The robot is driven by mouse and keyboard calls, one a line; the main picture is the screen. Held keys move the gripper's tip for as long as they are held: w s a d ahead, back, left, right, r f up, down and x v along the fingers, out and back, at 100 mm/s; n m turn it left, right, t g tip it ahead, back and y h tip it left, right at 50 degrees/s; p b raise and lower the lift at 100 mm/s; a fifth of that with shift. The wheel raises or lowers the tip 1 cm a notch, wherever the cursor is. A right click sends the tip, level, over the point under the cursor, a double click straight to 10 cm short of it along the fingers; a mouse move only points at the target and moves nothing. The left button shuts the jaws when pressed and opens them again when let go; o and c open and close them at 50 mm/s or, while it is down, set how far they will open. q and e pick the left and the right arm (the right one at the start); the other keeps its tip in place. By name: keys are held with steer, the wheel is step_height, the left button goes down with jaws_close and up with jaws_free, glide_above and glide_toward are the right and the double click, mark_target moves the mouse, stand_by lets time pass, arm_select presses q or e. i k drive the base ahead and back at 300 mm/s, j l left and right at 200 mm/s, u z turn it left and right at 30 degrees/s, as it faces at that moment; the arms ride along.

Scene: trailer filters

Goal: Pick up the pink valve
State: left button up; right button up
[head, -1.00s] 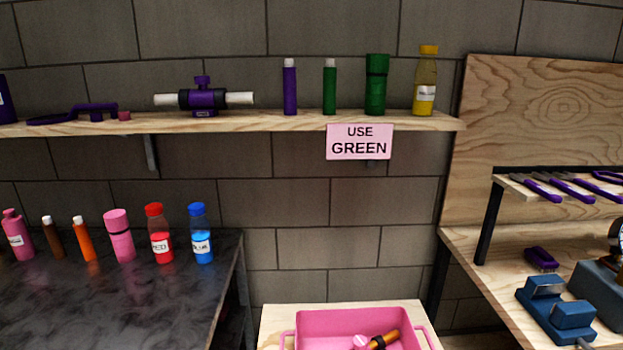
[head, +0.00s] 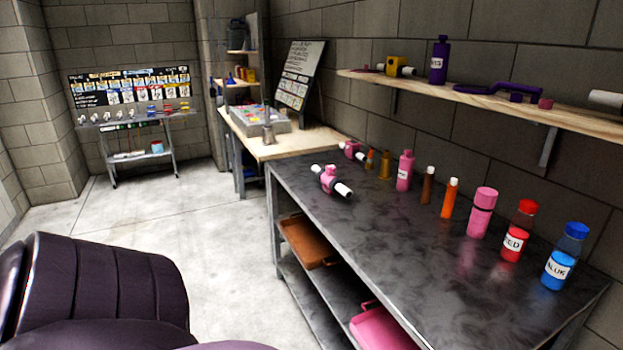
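A pink valve (head: 329,179) with white and black pipe ends lies on the dark table near its left edge, in the middle of the head view. A second pink valve (head: 350,149) with a white end lies farther back on the same table, close to the wall. Neither gripper shows in the head view.
The dark table (head: 400,235) holds a pink bottle (head: 404,171), a pink canister (head: 482,212), a red bottle (head: 519,231) and a blue bottle (head: 566,256) along its wall side. Its left half is mostly clear. A wall shelf (head: 490,103) hangs above. Open floor (head: 215,240) lies left.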

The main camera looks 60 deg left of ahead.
mark_target(332, 184)
steer(key=u, duration=1.8)
steer(key=i+j+z, duration=0.1)
steer(key=i+j, duration=0.15)
steer(key=i+j+z, duration=0.1)
steer(key=i+j, duration=0.35)
steer(key=j, duration=0.25)
steer(key=i+j+z, duration=0.25)
steer(key=i+j, duration=0.2)
steer(key=j, duration=0.25)
steer(key=i+j+z, duration=0.1)
steer(key=j, duration=0.3)
steer(key=i+j+z, duration=0.1)
steer(key=i+j, duration=0.15)
steer(key=j, duration=0.15)
